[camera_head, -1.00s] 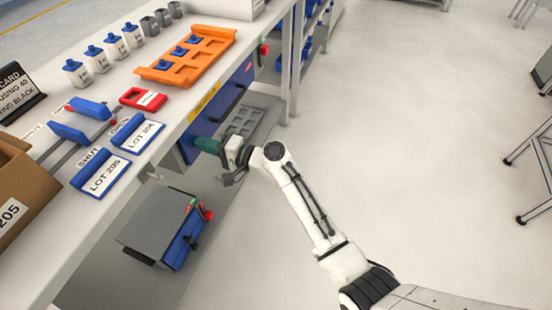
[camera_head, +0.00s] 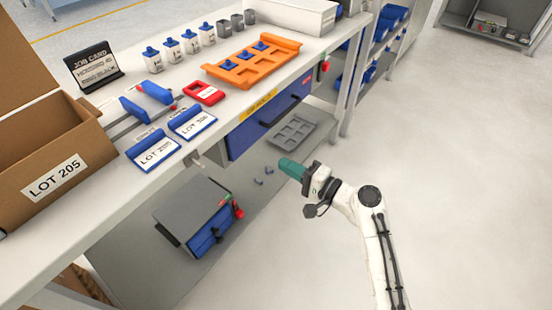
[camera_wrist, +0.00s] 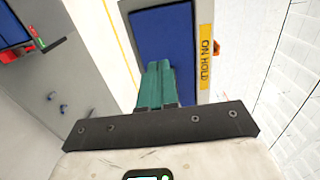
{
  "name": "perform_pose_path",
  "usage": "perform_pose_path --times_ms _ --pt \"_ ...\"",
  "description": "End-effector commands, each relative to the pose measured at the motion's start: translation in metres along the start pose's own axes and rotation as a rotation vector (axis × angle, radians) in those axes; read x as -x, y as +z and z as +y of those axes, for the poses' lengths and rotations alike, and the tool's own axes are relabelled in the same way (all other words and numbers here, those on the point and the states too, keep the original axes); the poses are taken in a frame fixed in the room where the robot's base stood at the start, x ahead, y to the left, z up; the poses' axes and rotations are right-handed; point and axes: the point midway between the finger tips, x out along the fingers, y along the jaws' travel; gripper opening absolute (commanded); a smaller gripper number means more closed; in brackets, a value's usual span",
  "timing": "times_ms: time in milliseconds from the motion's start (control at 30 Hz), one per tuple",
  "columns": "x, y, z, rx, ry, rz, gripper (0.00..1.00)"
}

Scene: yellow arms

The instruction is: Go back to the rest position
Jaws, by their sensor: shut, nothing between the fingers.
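My gripper (camera_head: 290,168) is at the end of my white arm, in the open space in front of the workbench, below the bench top. Its green fingers are together and empty. They also show in the wrist view (camera_wrist: 157,85), where they point toward the blue drawer front (camera_wrist: 165,45) with a yellow ON HOLD label (camera_wrist: 206,48). In the head view the blue drawer (camera_head: 262,122) is under the bench top, apart from the fingers.
A grey box (camera_head: 192,205) and grey tray (camera_head: 290,132) sit on the lower shelf. The floor (camera_head: 450,180) at right is clear.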

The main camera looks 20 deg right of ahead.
Motion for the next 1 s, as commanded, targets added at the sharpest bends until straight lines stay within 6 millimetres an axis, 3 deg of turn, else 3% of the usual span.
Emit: perform_pose_path --times_ms 367,467,567,667,800,1000 --pt "0.012 0.001 0.000 0.003 0.003 -0.002 0.00" --pt "0.018 0.011 0.004 0.044 0.047 -0.024 0.00" --pt "0.036 0.035 0.016 0.144 0.162 -0.083 0.00" --pt "0.069 0.065 0.033 0.287 0.340 -0.174 0.00" --pt "0.135 0.098 0.052 0.479 0.627 -0.311 0.00" --pt "0.249 0.125 0.046 0.672 1.044 -0.484 0.00"
